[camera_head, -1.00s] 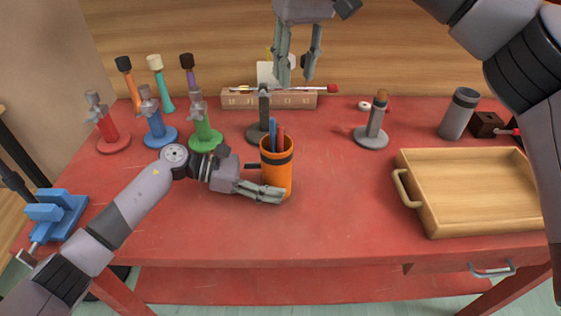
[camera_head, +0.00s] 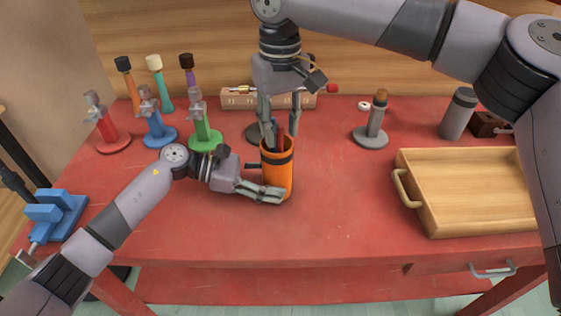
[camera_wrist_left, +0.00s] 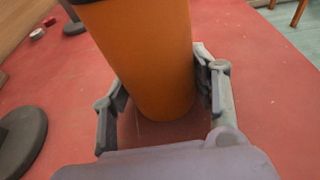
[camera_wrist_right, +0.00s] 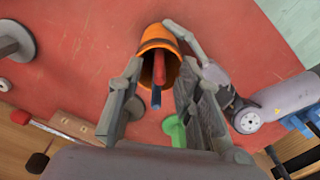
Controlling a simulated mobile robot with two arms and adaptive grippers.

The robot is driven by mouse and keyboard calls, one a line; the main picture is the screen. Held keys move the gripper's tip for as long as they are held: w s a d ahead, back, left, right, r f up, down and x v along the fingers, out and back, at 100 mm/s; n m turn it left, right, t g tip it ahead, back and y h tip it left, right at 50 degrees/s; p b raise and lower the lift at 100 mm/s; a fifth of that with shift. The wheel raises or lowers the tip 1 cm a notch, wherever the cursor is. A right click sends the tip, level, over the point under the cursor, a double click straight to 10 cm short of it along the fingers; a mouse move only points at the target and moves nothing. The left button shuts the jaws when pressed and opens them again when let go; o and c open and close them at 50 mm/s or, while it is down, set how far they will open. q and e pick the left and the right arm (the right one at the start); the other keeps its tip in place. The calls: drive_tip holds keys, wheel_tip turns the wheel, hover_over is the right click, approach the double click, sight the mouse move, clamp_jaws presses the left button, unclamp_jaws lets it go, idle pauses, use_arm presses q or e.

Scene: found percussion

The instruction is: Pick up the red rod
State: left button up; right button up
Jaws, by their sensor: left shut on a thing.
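The orange cup (camera_head: 277,180) with a dark band stands upright on the red table. The red rod (camera_head: 281,139) stands in it beside a blue rod (camera_head: 271,134). In the right wrist view the red rod (camera_wrist_right: 159,68) and the blue rod (camera_wrist_right: 156,97) poke out of the cup's mouth. My left gripper (camera_head: 279,194) is shut on the lower part of the cup; the left wrist view shows the cup (camera_wrist_left: 155,60) between its fingers. My right gripper (camera_head: 281,127) is open, pointing down over the cup's mouth, fingers on either side of the rods. The rods' lower ends are hidden.
Red (camera_head: 107,130), blue (camera_head: 158,135) and green (camera_head: 203,137) stands are at the left. A wooden block (camera_head: 240,97) lies at the back. The table's front is clear.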

drive_tip(key=shift+f, duration=0.55)
drive_tip(key=shift+c, duration=0.4)
clamp_jaws()
